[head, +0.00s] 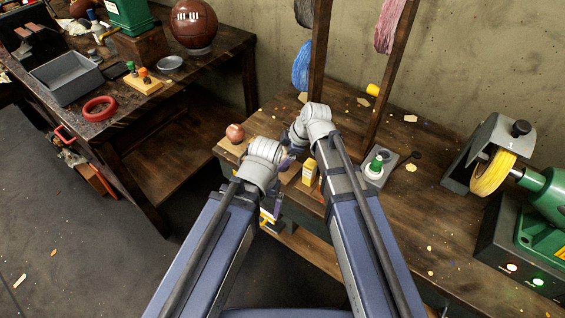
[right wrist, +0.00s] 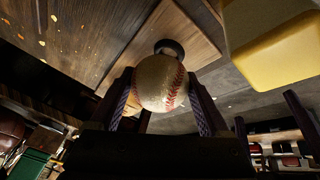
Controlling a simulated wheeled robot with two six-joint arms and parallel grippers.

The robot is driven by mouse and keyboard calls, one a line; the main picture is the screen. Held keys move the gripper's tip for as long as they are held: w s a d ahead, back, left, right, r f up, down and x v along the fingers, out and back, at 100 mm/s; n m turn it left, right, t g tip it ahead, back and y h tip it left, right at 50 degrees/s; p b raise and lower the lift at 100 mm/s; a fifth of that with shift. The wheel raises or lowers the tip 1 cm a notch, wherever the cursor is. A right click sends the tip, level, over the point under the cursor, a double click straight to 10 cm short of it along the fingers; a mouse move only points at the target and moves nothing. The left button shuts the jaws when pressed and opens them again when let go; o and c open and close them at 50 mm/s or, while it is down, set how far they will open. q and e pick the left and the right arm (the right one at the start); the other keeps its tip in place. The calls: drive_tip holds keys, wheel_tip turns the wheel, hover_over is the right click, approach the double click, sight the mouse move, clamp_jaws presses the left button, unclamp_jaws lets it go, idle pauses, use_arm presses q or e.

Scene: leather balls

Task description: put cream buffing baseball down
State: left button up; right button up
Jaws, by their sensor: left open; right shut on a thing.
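The cream baseball (right wrist: 158,82) with red stitching sits between the two fingers of my right gripper (right wrist: 161,92) in the right wrist view. The gripper is shut on it. A dark round piece and a pale wooden board show behind the ball; I cannot tell whether the ball touches either. In the head view my right arm reaches over the workbench (head: 400,225), and the baseball is hidden there. My left gripper (head: 272,208) is open, low by the bench's left front edge, partly covered by its own wrist.
A reddish ball (head: 235,133) stands at the bench's left corner. A buffing wheel (head: 493,173) is at the right. Another table (head: 120,115) holds a brown ball (head: 194,24) and grey tray (head: 68,77).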

use_arm(q)
drive_tip(key=shift+f, duration=0.55)
use_arm(e)
drive_tip(key=shift+f, duration=0.55)
use_arm(q)
drive_tip(key=shift+f, duration=0.1)
use_arm(e)
drive_tip(key=shift+f, duration=0.1)
drive_tip(key=shift+f+b, duration=0.3)
drive_tip(key=shift+b, duration=0.2)
use_arm(q)
drive_tip(key=shift+f, duration=0.2)
use_arm(e)
drive_tip(key=o, duration=1.3)
drive_tip(key=shift+r, duration=0.1)
use_arm(q)
drive_tip(key=shift+r, duration=0.1)
use_arm(e)
drive_tip(key=shift+r, duration=0.1)
drive_tip(key=shift+r+p, duration=0.45)
drive_tip(key=shift+p, duration=0.2)
use_arm(q)
wheel_tip(320, 180, up, 11)
drive_tip(key=p, duration=1)
drive_tip(key=shift+r, duration=0.2)
use_arm(e)
drive_tip(key=v, duration=1.1)
drive_tip(key=shift+s+d+r, duration=0.15)
drive_tip(key=shift+d+r, duration=0.05)
